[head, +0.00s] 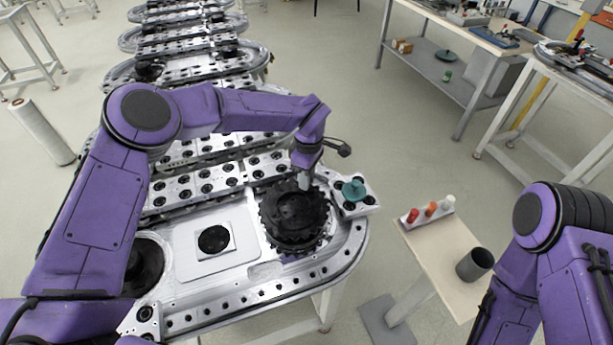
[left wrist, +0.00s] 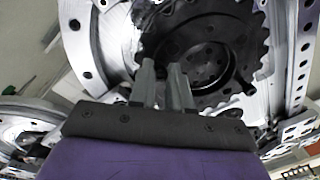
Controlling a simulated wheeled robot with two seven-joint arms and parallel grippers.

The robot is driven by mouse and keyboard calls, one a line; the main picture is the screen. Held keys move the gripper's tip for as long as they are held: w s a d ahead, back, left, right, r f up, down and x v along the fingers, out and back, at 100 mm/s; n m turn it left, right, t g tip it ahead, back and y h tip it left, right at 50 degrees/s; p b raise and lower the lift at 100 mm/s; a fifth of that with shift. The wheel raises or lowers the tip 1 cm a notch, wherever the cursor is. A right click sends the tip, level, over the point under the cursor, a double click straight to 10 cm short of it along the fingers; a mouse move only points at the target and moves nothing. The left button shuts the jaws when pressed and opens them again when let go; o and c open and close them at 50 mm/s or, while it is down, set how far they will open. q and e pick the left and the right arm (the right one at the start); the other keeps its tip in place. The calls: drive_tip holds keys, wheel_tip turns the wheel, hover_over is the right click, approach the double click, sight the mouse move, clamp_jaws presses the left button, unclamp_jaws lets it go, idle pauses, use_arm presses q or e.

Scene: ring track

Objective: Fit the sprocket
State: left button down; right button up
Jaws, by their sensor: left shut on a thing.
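The sprocket (head: 293,217) is a black toothed wheel over the right end of the ring track (head: 343,262). My left gripper (head: 304,183) reaches down onto its far side and is shut on it. In the left wrist view the fingers (left wrist: 163,82) overlap the sprocket (left wrist: 245,50), whose toothed rim and bolt holes show beyond them. The sprocket looks about flat; I cannot tell whether it rests on the track or sits slightly above it. What lies beneath it is hidden. My right arm shows at the right of the head view, but its gripper is out of frame.
A teal knob-like part (head: 354,190) stands on the track close right of the sprocket. A small side table (head: 432,243) holds red, orange and white pieces and a dark grey cup (head: 474,265). A square plate (head: 212,243) lies left of the sprocket. Workbenches stand behind.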

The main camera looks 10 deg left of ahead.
use_arm(q)
drive_tip(key=shift+f+b, duration=1.2)
drive_tip(key=shift+f, duration=0.85)
drive_tip(key=c, duration=1)
unclamp_jaws()
drive_tip(key=shift+d, duration=0.1)
drive_tip(key=shift+f, duration=0.1)
drive_tip(key=shift+w+r, duration=0.1)
drive_tip(key=shift+r, duration=0.2)
drive_tip(key=r+b, duration=0.1)
drive_tip(key=r, duration=0.2)
drive_tip(key=r+b, duration=0.1)
drive_tip(key=r, duration=0.2)
drive_tip(key=r+b, duration=0.1)
drive_tip(key=r, duration=0.2)
drive_tip(key=shift+w, duration=0.4)
drive_tip(key=shift+r, duration=0.55)
